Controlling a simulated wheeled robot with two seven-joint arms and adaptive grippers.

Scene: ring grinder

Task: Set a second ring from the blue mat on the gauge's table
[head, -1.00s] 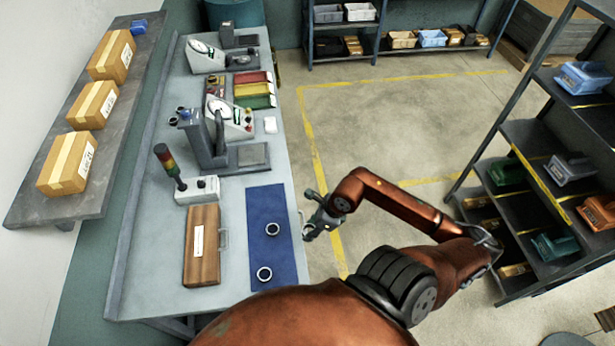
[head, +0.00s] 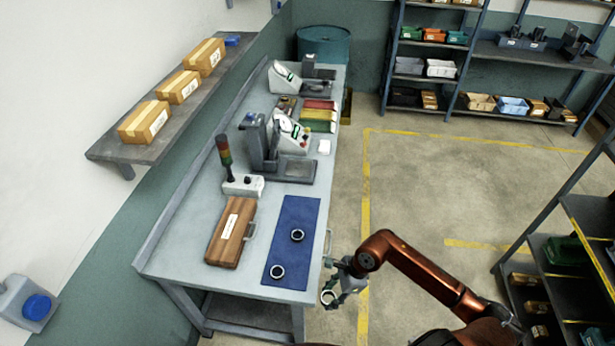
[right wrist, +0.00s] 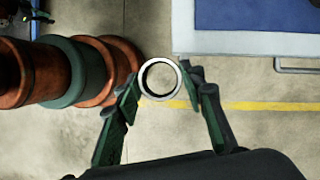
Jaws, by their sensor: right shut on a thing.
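My right gripper (head: 334,291) is shut on a pale metal ring (head: 328,298), held off the right side of the workbench. In the right wrist view the ring (right wrist: 160,78) sits between the two green fingertips, its opening facing the camera. The blue mat (head: 299,212) lies on the bench with two more rings, one near its middle (head: 297,235) and one at its near left (head: 277,271). The nearer gauge stand (head: 263,150) has a flat dark plate (head: 300,170) at its right; I see no ring on that plate. My left gripper is out of view.
A wooden case (head: 231,232) and a signal-light box (head: 243,185) stand left of the mat. A bench handle (head: 328,243) juts from the right edge near my gripper. A dial instrument (head: 292,133) stands behind the stand. Floor right of the bench is clear.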

